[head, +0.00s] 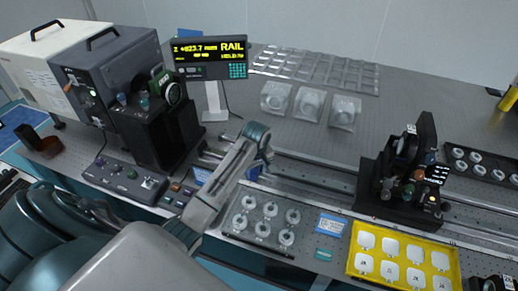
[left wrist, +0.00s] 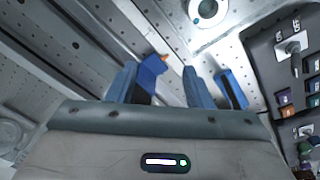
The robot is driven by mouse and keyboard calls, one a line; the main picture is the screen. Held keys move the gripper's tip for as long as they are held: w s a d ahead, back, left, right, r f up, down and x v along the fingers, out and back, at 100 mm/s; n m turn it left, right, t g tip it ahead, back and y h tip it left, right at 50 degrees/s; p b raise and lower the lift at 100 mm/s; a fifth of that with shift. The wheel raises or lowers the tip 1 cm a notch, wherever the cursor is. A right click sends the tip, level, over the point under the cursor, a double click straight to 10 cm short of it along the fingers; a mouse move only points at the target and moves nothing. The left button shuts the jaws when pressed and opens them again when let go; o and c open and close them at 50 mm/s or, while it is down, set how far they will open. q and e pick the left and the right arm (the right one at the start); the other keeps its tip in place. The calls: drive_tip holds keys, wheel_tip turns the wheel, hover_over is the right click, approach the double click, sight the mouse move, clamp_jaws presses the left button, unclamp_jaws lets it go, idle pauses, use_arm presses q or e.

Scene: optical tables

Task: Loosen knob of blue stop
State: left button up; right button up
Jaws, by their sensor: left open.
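My left gripper (head: 266,160) reaches down over the rail in the head view, and its two fingers are apart. The blue stop (head: 253,172) shows partly beneath and beside it, mostly hidden by the gripper. In the left wrist view, my open fingers (left wrist: 160,78) stand on either side of a blue block (left wrist: 152,66), which looks like the stop, with a small orange tip. The block is nearer the left finger and partly behind it. I cannot tell whether they touch. The knob is not clearly visible. My right gripper is not in view.
The rail (head: 315,177) runs across the table. A black optical mount (head: 372,190) stands on the rail at right. A control panel (head: 112,180) and a RAIL display (head: 210,50) are at left and back.

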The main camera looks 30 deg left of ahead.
use_arm(q)
drive_tip(key=w+a+r+n+g+h, duration=0.1)
drive_tip(key=w+a+r+n, duration=0.5)
drive_tip(key=w+r, duration=0.4)
drive_tip(key=f+p, duration=0.1)
drive_tip(key=f, duration=0.2)
drive_tip(key=f+p, duration=0.1)
drive_tip(key=f, duration=0.3)
drive_tip(key=f+p, duration=0.1)
drive_tip(key=f, duration=0.3)
drive_tip(key=shift+w+d+f, duration=0.2)
drive_tip(key=shift+w, duration=0.05)
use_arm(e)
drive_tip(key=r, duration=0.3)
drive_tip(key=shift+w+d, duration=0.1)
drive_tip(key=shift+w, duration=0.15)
use_arm(q)
drive_tip(key=c, duration=1)
